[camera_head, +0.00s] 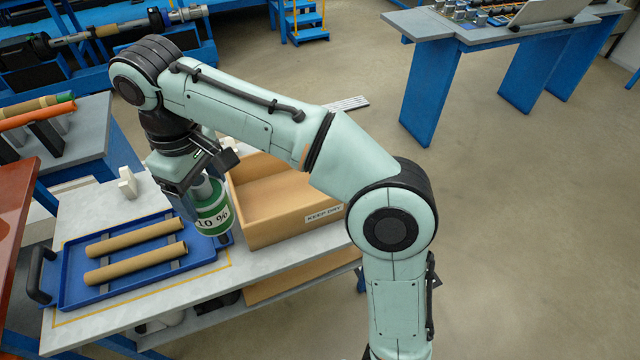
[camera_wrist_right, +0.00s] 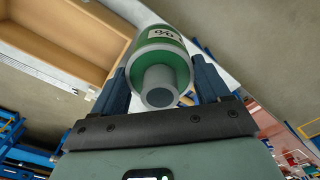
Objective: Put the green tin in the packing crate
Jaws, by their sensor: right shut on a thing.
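The green tin (camera_head: 213,211), with a white label reading "10 %", is held by my right gripper (camera_head: 203,207). The tin is above the table, between the blue tray and the packing crate (camera_head: 284,233). The crate is an open cardboard-brown box with a "KEEP DRY" label, and the part of its inside that shows looks empty. In the right wrist view the tin (camera_wrist_right: 160,64) sits between the two dark fingers of the right gripper (camera_wrist_right: 163,85), and the crate (camera_wrist_right: 62,42) is at the upper left. My left gripper does not show.
A blue tray (camera_head: 75,290) with two brown tubes (camera_head: 135,237) lies on the grey table (camera_head: 100,213), left of the crate. A small white object (camera_head: 128,183) stands behind the tray. My right arm covers part of the crate.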

